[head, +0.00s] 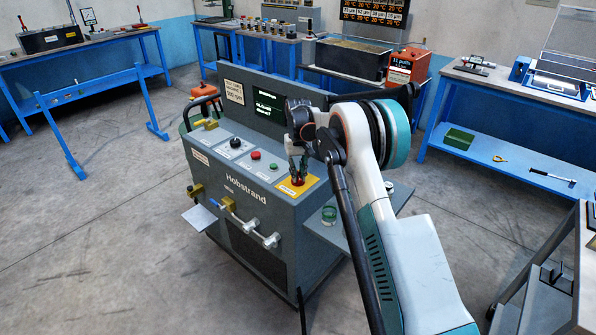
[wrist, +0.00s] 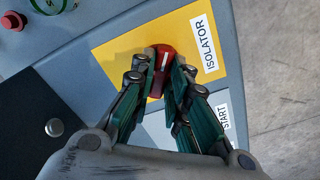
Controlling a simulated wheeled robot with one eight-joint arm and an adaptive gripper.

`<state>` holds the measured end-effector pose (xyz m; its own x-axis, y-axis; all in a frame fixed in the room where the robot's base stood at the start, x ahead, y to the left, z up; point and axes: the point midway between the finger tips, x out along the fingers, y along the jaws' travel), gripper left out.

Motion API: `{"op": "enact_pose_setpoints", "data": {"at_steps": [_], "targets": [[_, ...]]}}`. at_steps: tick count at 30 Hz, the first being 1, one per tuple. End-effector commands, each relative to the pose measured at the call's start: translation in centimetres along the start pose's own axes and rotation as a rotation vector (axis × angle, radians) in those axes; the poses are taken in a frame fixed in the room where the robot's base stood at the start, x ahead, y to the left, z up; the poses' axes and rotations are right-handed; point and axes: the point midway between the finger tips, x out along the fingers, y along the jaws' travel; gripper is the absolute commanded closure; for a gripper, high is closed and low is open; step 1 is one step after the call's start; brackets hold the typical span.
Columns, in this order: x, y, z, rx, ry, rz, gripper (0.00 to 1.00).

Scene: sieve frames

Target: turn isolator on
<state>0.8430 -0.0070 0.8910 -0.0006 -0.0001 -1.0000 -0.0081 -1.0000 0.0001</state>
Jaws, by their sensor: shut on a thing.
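The isolator is a red rotary knob (wrist: 162,60) with a white pointer line, on a yellow plate (wrist: 115,52) labelled ISOLATOR. In the head view the yellow plate (head: 296,187) is at the right end of the sloping panel of the grey Hobstrand machine (head: 250,205). My gripper (wrist: 161,78) points down at the knob, with a green-padded finger on each side of it. The fingers are shut on the knob and hide part of it. In the head view my gripper (head: 298,172) stands over the yellow plate, and the knob is mostly covered.
A red button (head: 256,155), a green button (head: 274,167) and a black dial (head: 235,143) sit left of the isolator. A dark display (head: 268,108) rises behind the panel. A side shelf (head: 345,222) holds a green ring (head: 329,213). Open floor lies in front.

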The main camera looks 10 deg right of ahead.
Motion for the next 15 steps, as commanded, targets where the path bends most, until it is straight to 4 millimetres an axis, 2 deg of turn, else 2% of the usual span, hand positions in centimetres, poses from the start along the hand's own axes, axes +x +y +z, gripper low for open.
{"op": "enact_pose_setpoints", "data": {"at_steps": [15], "targets": [[-0.13, 0.0, -0.04, 0.488, 0.001, 0.0, 1.0]]}}
